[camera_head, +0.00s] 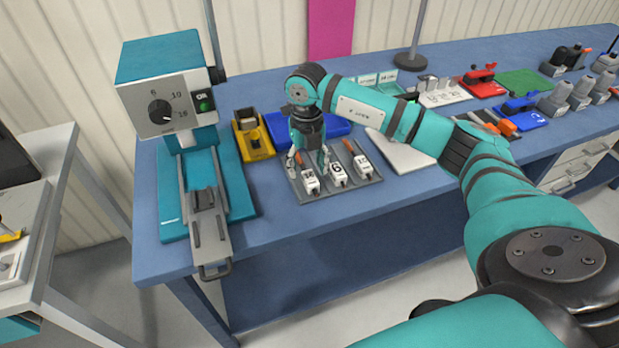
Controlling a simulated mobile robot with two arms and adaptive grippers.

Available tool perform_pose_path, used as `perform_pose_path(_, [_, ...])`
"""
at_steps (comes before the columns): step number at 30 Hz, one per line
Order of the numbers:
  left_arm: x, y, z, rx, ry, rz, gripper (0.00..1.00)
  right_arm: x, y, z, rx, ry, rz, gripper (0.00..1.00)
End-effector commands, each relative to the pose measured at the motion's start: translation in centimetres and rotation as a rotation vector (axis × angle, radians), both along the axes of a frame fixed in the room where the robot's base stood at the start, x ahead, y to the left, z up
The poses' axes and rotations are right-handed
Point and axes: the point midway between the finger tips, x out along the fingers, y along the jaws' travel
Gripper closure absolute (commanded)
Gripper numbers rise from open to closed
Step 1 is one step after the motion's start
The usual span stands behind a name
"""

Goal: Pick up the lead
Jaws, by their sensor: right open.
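My right gripper (308,163) points down over the left part of a grey tray (331,190) on the blue bench. Its fingers are spread apart and nothing shows between them. The tray holds three white labelled blocks, a left one (310,182), a middle one (338,172) and a right one (363,163). Small dark and reddish parts lie behind the blocks. I cannot tell which piece is the lead; the gripper hides part of the tray's back left. My left gripper is out of view.
A teal machine (190,130) with a dial stands left of the tray. A yellow holder (254,137) and a blue case (345,122) are behind it. A white board (405,155) lies to the right. The bench front (320,215) is clear.

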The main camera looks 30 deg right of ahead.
Motion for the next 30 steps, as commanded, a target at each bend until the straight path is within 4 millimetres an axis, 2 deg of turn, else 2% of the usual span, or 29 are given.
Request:
perform_pose_path(4, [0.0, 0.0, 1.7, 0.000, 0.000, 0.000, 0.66, -0.3, -0.6, -2.0, -0.002, 0.007, -0.002, 0.44])
perform_pose_path(9, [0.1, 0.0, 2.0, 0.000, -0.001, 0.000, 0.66, -0.2, -0.5, -4.0, 0.000, 0.002, 0.000, 0.44])
perform_pose_path(17, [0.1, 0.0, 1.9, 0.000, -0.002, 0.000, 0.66, -0.2, -0.5, -4.4, 0.001, 0.000, 0.000, 0.44])
perform_pose_path(30, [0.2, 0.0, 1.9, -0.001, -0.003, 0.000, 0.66, -0.2, -0.5, -4.3, 0.001, 0.000, 0.000, 1.00])
